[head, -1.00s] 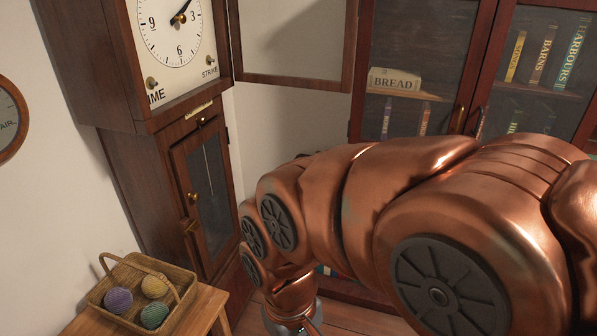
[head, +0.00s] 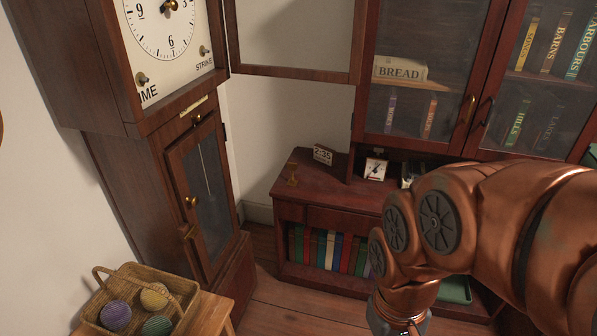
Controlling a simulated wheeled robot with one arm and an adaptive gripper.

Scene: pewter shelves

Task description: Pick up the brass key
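A small brass object (head: 292,174), which looks like the brass key, stands near the left end of the low cabinet's top in the head view. Its shape is too small to make out fully. My copper arm comes in from the right and bends down in front of the cabinet's right part. Only the grey upper part of my gripper (head: 408,329) shows at the bottom edge; its fingers are cut off. It is to the right of the brass object and nearer to the camera, apart from it.
The low cabinet (head: 325,190) holds a "2:35" block (head: 323,155), a small dial (head: 375,169) and a row of books. Glass-doored shelves rise above. A tall clock (head: 110,140) with its face door (head: 295,76) swung open stands left. A yarn basket (head: 100,325) sits front left.

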